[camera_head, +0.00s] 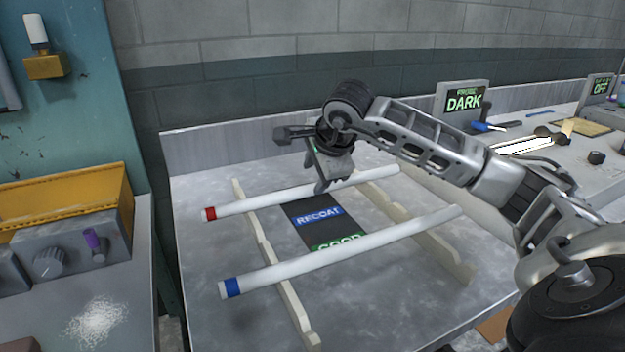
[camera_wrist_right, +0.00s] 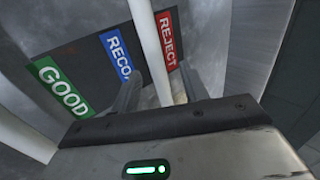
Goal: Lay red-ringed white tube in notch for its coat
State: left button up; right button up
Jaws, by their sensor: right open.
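The red-ringed white tube (camera_head: 260,203) lies across two pale notched rails toward the back, its red ring at the left end. In the right wrist view the white tube (camera_wrist_right: 153,45) passes between the RECOAT and REJECT labels. My right gripper (camera_head: 322,187) is over the tube's middle, pointing down. In the wrist view its open fingers (camera_wrist_right: 160,88) are on either side of the tube. Whether they touch it I cannot tell. The left rail (camera_head: 264,250) and right rail (camera_head: 440,248) stand on the bench; the exact seating in the notches is unclear. My left gripper is not in view.
A blue-ringed white tube (camera_head: 340,256) lies across the rails in front, by the GOOD label. A dark label mat (camera_head: 368,222) lies between the rails. A DARK display (camera_head: 463,100) stands behind right. The bench front is clear.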

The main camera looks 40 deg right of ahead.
jog(key=v, duration=0.9)
dwell(0.7)
